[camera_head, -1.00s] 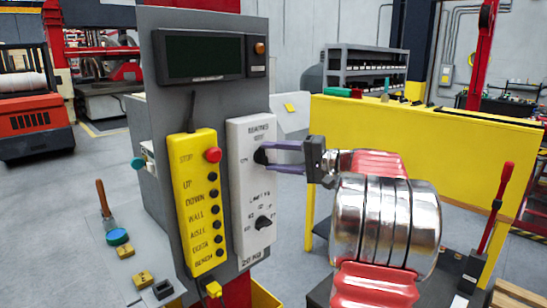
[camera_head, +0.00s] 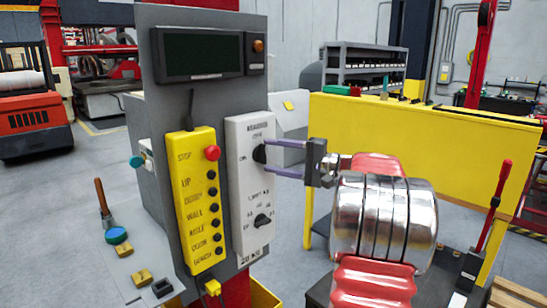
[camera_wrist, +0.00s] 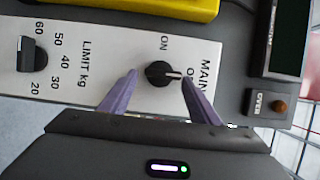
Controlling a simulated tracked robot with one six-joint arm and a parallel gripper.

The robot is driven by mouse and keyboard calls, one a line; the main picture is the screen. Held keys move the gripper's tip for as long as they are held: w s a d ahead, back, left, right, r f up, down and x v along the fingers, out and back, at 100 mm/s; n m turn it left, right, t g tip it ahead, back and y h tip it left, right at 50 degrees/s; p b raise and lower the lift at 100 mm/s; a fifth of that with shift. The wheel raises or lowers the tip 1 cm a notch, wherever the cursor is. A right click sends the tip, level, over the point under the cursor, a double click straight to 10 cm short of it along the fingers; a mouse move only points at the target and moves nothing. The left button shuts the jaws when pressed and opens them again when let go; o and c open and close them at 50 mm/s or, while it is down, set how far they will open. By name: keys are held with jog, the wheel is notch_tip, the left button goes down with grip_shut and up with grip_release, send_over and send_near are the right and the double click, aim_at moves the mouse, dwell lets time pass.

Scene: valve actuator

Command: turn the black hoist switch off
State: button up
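The black hoist switch (camera_wrist: 160,74) is a round knob on a white panel (camera_wrist: 100,20). In the wrist view its white mark points right, toward a label beginning with "O" that a finger partly covers; "ON" is printed above the knob. In the head view the switch (camera_head: 259,154) is on the panel's upper part, with "ON" to its left. My gripper (camera_wrist: 160,80) is open, with one purple finger on each side of the knob. A gap shows at the left finger; I cannot tell whether the right one touches. My gripper also shows in the head view (camera_head: 272,158).
A second black knob (camera_head: 262,220), the kg limit, is lower on the same panel. A yellow button box (camera_head: 198,205) with a red stop button (camera_head: 212,153) is just left. A dark display (camera_head: 205,54) is above. A yellow barrier (camera_head: 420,150) stands behind my arm.

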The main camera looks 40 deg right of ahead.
jog(key=shift+o, duration=1)
jog(key=shift+a+r, duration=0.1)
jog(key=v, duration=1.4)
jog(key=shift+w, duration=0.1)
